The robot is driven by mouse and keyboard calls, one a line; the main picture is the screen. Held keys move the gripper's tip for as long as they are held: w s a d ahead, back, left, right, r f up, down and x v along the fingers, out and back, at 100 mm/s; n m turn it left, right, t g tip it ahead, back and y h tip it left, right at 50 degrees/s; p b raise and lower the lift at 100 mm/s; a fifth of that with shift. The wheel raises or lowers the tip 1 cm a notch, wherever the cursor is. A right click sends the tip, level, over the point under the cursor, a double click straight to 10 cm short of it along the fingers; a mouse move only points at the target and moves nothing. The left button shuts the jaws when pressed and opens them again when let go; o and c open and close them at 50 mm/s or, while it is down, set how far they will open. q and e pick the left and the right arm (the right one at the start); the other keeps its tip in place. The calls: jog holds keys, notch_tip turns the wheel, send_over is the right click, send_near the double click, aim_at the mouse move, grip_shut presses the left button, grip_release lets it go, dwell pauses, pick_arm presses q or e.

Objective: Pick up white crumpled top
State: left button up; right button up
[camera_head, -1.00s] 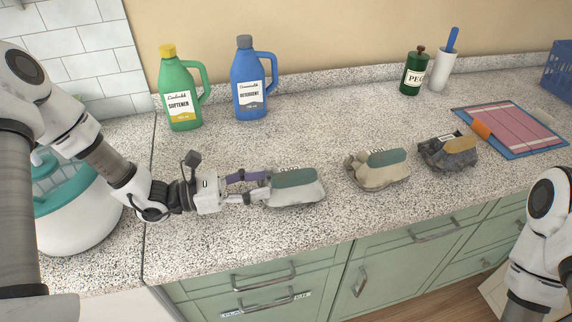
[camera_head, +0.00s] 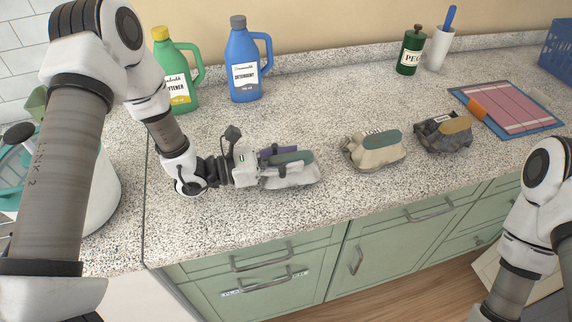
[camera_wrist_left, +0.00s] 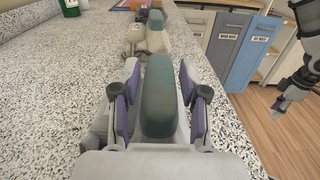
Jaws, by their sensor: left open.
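The white crumpled top (camera_head: 300,177) lies on the speckled counter, leftmost of three crumpled pieces, with a dark green block-like part on its upper side. My left gripper (camera_head: 283,167) reaches it from the left, low over the counter. In the left wrist view its open fingers (camera_wrist_left: 158,100) stand on both sides of the green part (camera_wrist_left: 158,92), with narrow gaps visible. Much of the white cloth is hidden under the gripper there. My right gripper (camera_wrist_left: 284,104) shows small at the right edge of the left wrist view, away from the counter; its opening is unclear.
A beige crumpled piece (camera_head: 372,155) and a dark grey one (camera_head: 443,138) lie to the right. Green (camera_head: 177,80) and blue (camera_head: 243,68) bottles stand behind. A green jar (camera_head: 410,52) and a pink mat (camera_head: 510,105) are farther right. The counter's front edge is close.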

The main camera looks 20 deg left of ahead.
pick_arm(q)
grip_shut()
